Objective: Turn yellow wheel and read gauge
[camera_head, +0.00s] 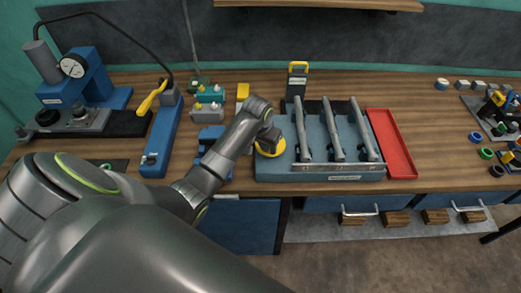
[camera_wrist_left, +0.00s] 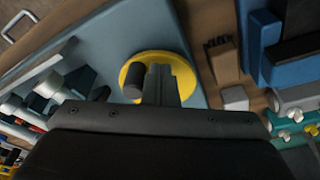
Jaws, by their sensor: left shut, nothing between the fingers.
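The yellow wheel (camera_head: 264,153) sits at the left end of a blue-grey bench unit (camera_head: 270,172), partly covered by my left gripper (camera_head: 270,139). In the left wrist view the yellow wheel (camera_wrist_left: 187,80) is a round disc with a dark upright cylinder (camera_wrist_left: 133,82) on it. My left gripper (camera_wrist_left: 161,82) is shut and empty, over the wheel and beside this cylinder; I cannot tell whether they touch. A round white gauge (camera_head: 72,67) is on the blue press at the far left; its reading is too small to make out. My right gripper is not in view.
Several grey levers (camera_head: 333,130) stand on the unit, right of the wheel. A red tray (camera_head: 391,143) lies beyond them.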

